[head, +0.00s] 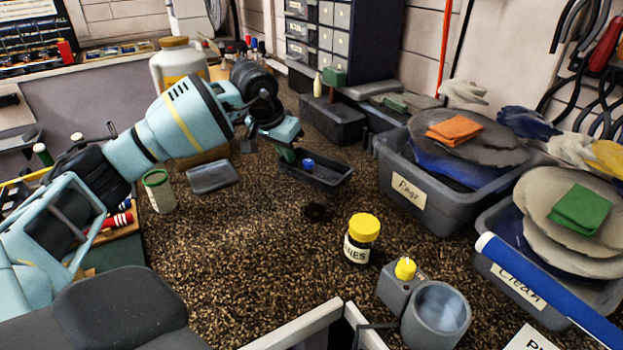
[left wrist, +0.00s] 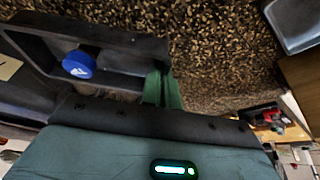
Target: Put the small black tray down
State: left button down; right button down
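The small black tray (head: 335,181) is at the back middle of the speckled bench, with a blue-capped item (head: 308,164) inside. My left gripper (head: 287,155) is at the tray's left end. In the left wrist view the tray's rim (left wrist: 120,44) fills the upper left, with the blue cap (left wrist: 79,65) in it. The green fingers (left wrist: 161,88) sit close together at the tray's end wall and look shut on it. The tray looks level and low; I cannot tell whether its underside touches the bench. My right gripper is not in view.
A grey tray (head: 213,176) and a white tub with a green lid (head: 158,190) stand left. A yellow-capped jar (head: 362,238) stands in front. Bench around the middle is mostly clear.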

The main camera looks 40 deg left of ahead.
aim_at(308, 161)
pick_arm(q)
jog(key=d+p, duration=0.1)
jog(key=d, duration=0.4)
jog(key=shift+s+f, duration=0.1)
jog(key=shift+d+f, duration=0.15)
jog(key=shift+d, duration=0.3)
jog(key=shift+d, duration=0.1)
jog(key=shift+s+d+f, duration=0.1)
jog(key=shift+s+d, duration=0.05)
jog(key=shift+d, duration=0.5)
notch_tip(308, 161, down, 3)
jog(key=shift+a+f+p, duration=0.1)
jog(key=shift+p, duration=0.2)
jog(key=shift+f, duration=0.1)
